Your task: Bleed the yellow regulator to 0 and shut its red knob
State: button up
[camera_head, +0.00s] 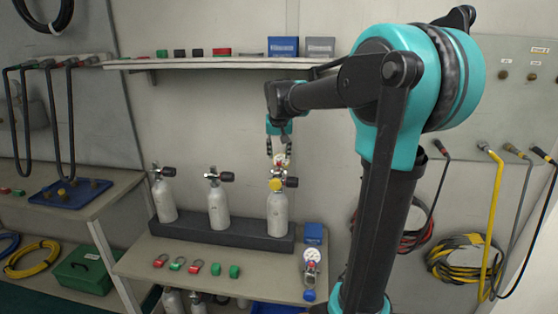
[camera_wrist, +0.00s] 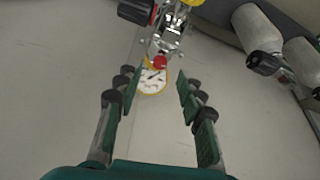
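The yellow regulator (camera_head: 276,184) sits on the valve of the rightmost grey cylinder (camera_head: 278,212) in the head view. In the wrist view it shows as a silver body (camera_wrist: 170,35) with a yellow part at the top edge. Its red knob (camera_wrist: 160,62) and its yellow-rimmed gauge (camera_wrist: 153,80) show below that body. The gauge needle is too small to read surely. My gripper (camera_wrist: 158,84) is open and empty, its fingers to either side of the gauge in the picture. In the head view my gripper (camera_head: 277,150) is just above the regulator. Contact is not clear.
Two more cylinders (camera_head: 217,207) stand left in the same dark rack (camera_head: 225,233). A blue-knobbed regulator (camera_head: 311,262) and red and green pieces (camera_head: 177,264) lie on the bench. A shelf (camera_head: 210,63) with boxes is above. Hoses (camera_head: 495,220) hang at right.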

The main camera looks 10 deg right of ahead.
aim_at(279, 162)
jog(key=shift+x, duration=1.9)
jog(key=shift+c, duration=0.3)
grip_shut()
